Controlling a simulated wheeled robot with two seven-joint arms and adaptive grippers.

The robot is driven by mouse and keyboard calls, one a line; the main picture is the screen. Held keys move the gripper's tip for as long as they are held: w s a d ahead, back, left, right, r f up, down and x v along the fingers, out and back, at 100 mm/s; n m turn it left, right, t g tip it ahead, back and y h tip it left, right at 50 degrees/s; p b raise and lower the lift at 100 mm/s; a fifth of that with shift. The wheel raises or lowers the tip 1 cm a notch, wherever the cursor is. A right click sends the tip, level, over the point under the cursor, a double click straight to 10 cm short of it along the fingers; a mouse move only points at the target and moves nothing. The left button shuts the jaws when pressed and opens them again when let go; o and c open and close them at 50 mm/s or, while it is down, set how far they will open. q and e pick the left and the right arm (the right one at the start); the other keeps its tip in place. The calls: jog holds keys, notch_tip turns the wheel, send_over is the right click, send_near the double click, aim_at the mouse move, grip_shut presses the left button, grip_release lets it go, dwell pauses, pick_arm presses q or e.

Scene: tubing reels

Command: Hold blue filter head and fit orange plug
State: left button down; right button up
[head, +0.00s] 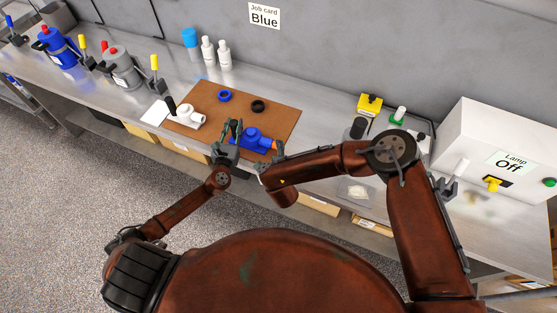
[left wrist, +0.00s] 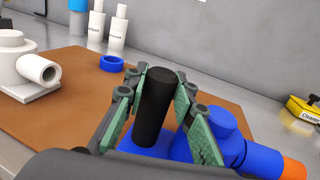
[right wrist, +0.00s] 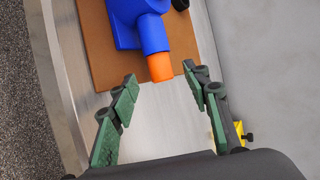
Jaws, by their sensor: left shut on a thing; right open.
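The blue filter head (head: 257,138) lies on the brown mat (head: 190,131), its port pointing right. The orange plug (right wrist: 160,67) is at the end of that port, in line with it and touching; how deep it sits I cannot tell. My left gripper (head: 229,130) is shut on the black upright handle (left wrist: 155,103) of the blue filter head (left wrist: 214,122). The plug also shows at the lower right of the left wrist view (left wrist: 293,168). My right gripper (right wrist: 161,78) is open, its fingers apart either side of and just short of the plug; in the head view my arm mostly hides it.
A white filter head (head: 190,117), a blue ring (head: 225,96) and a black ring (head: 258,106) are on the mat. Bottles (head: 208,50) stand behind. A yellow block (head: 370,103) and white lamp box (head: 490,135) are right. A job card (head: 264,16) reads Blue.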

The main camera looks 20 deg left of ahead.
jog(key=v, duration=0.7)
jog(key=shift+s+r, duration=0.15)
jog(key=shift+s, duration=0.05)
jog(key=shift+d, duration=0.15)
pick_arm(q)
jog(key=c, duration=1.5)
grip_release()
jog(key=shift+c, duration=0.2)
jog(key=shift+r, duration=0.1)
notch_tip(320, 180, up, 14)
jog(key=p, duration=1.2)
pick_arm(e)
notch_tip(320, 180, up, 13)
